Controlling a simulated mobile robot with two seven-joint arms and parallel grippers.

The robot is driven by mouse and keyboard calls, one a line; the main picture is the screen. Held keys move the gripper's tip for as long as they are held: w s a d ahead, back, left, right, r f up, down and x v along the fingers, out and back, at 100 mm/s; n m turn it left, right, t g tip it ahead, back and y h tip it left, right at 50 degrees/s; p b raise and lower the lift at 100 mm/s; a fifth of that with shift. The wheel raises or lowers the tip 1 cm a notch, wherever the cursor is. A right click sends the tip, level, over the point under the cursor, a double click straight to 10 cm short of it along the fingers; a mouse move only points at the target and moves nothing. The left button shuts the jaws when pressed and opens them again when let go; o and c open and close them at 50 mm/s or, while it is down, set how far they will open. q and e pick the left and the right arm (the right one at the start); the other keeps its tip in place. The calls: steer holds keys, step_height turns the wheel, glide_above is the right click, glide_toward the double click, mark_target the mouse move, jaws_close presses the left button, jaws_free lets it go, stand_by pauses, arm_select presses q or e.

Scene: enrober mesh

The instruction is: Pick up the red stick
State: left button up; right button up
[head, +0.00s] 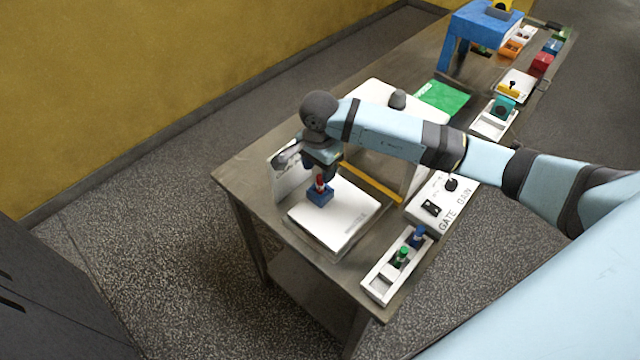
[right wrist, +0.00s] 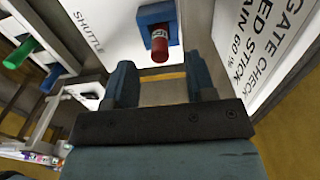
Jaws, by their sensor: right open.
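The red stick (head: 320,183) stands in a small blue holder (head: 319,197) on a white plate marked SHUTTLE at the near end of the table. In the right wrist view the red stick (right wrist: 160,46) rises from the blue holder (right wrist: 150,14), beyond the fingertips and roughly centred between them. My right gripper (right wrist: 161,78) is open with nothing between its fingers. In the head view it hangs right above the red stick, and the wrist partly hides the fingers. My left gripper is not in view.
A white tray (head: 376,287) holding a green stick (head: 401,256) and a blue stick (head: 417,237) lies at the table's near right edge. A GATE GAIN panel (head: 427,221) is beside it. A lettered sign (right wrist: 262,45) stands close to the holder. A blue stand (head: 485,27) is far back.

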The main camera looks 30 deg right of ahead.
mark_target(320, 177)
steer(key=shift+f, duration=0.55)
step_height(320, 177, down, 4)
steer(key=shift+r+p, duration=0.2)
steer(key=shift+p, duration=0.8)
steer(key=shift+d+f, duration=0.1)
steer(key=shift+f, duration=0.4)
steer(key=shift+c, duration=0.2)
jaws_close()
